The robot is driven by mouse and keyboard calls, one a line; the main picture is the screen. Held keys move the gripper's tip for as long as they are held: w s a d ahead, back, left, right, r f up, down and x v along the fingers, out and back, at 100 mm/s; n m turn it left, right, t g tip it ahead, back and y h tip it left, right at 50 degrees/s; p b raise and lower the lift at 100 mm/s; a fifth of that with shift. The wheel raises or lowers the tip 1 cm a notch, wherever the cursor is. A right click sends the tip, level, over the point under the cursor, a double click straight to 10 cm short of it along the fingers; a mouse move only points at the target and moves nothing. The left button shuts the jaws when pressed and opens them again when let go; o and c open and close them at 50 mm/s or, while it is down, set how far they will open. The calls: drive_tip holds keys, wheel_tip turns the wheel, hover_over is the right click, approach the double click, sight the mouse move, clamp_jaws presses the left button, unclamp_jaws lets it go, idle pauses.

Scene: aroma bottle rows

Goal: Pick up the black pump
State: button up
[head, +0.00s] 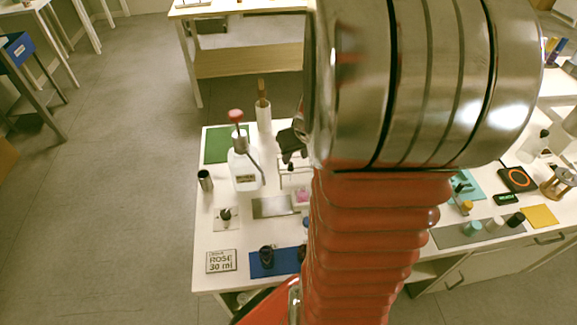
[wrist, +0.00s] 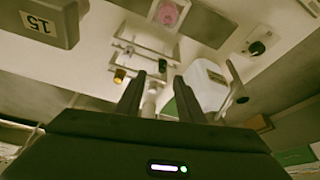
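A small black knobbed part (head: 226,213), which looks like the black pump, stands on a pale square plate at the left of the table in the head view. It seems to be the black knob (wrist: 257,47) at the upper right of the wrist view. My gripper (wrist: 158,80) is open, with a clear gap between its dark fingers. In the head view, my gripper (head: 289,152) is dark and partly hidden by my arm. It is above the table, up and right of the black part and apart from it.
A white bottle with a red top (head: 243,170) stands between the black part and my gripper. My arm hides the table's middle.

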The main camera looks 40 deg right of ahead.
sight(290, 163)
drive_tip(key=shift+a+x, duration=0.2)
drive_tip(key=shift+x, duration=2.4)
clamp_jaws()
